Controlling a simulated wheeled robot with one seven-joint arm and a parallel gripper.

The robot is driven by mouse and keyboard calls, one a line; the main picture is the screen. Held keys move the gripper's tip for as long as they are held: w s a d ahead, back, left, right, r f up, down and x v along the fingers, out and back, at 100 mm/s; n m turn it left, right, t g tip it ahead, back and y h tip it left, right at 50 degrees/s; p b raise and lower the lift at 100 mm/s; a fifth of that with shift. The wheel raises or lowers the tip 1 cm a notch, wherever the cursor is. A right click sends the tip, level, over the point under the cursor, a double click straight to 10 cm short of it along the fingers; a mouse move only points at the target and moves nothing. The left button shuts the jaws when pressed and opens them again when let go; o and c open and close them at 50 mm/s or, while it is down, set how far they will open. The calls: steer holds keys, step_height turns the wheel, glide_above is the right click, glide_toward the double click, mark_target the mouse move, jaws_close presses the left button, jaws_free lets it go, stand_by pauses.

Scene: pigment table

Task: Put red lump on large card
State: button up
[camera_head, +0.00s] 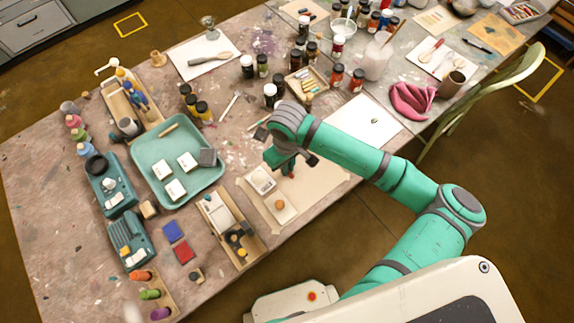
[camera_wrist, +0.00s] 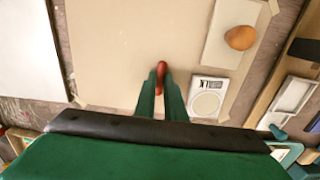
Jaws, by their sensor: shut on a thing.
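My gripper (camera_head: 289,168) is over the tan taped sheet (camera_head: 318,187), with its fingers pointing down. In the wrist view, my gripper (camera_wrist: 161,92) is shut on the red lump (camera_wrist: 160,74), whose rounded end shows between and beyond the fingertips. The red lump shows only as a small reddish bit in the head view (camera_head: 291,174). I cannot tell the lump's exact height above the sheet.
A white scale-like device (camera_head: 262,180) and a small card with an orange lump (camera_head: 280,204) are beside the gripper. A teal tray (camera_head: 150,160) stands left. Jars and bottles (camera_head: 337,76) crowd behind; a pink cloth (camera_head: 411,100) lies right of the white card.

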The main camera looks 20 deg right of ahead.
steer(key=shift+f, duration=0.3)
steer(key=o, duration=0.6)
steer(key=shift+f, duration=0.1)
steer(key=shift+o, duration=0.2)
steer(key=shift+r, duration=0.55)
step_height(320, 180, up, 12)
steer(key=shift+r, duration=0.2)
steer(key=shift+w, duration=0.1)
